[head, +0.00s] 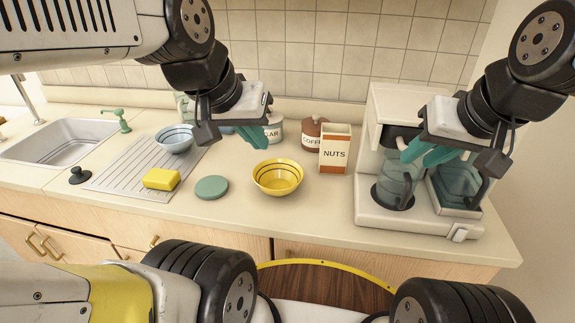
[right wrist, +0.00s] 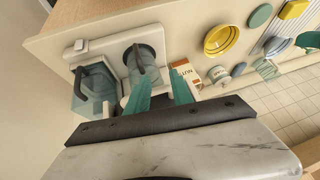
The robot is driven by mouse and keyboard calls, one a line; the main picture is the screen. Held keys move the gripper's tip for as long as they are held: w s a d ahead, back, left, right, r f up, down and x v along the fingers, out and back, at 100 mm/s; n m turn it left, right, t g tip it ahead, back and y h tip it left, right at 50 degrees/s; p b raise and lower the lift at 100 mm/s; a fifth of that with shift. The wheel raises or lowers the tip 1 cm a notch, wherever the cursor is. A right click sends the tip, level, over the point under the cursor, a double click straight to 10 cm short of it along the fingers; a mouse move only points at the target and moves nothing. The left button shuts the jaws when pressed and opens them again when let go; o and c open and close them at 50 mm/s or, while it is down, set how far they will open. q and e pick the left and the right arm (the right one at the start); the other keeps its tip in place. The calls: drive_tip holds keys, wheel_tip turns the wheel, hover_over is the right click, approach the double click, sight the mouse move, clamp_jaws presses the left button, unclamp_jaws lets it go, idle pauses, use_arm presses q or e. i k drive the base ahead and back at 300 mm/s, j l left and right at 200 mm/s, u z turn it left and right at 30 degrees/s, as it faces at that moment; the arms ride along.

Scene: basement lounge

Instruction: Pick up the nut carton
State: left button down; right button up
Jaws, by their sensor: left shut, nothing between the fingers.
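The nut carton (head: 335,153) is a white and brown-orange box labelled NUTS. It stands upright on the counter, left of the coffee machine, and shows in the right wrist view (right wrist: 187,77) just beyond the fingers. My right gripper (head: 423,152) is open and empty, above the front of the coffee machine and right of the carton. Its teal fingers stand apart in the right wrist view (right wrist: 160,80). My left gripper (head: 258,136) is shut and empty, left of the carton and above the counter near the sugar canister. Neither gripper touches the carton.
The coffee machine (head: 378,110) with its glass jug stands beside the carton. A brown coffee canister (head: 311,133) and a white sugar canister (head: 276,131) are behind. A yellow bowl (head: 278,177) stands front left. The counter (head: 310,215) is clear in front of the carton.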

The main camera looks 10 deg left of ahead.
sight(335, 139)
drive_tip(key=k, duration=0.4)
drive_tip(key=k+j+z, duration=0.1)
drive_tip(key=z, duration=1.2)
drive_tip(key=k+j, duration=0.15)
drive_tip(key=j, duration=0.25)
drive_tip(key=k+j+z, duration=0.1)
drive_tip(key=j, duration=0.3)
drive_tip(key=k+j, duration=0.15)
drive_tip(key=j, duration=0.2)
drive_tip(key=k+j+z, duration=0.1)
drive_tip(key=j, duration=0.3)
drive_tip(key=i+j, duration=0.1)
drive_tip(key=j, duration=0.4)
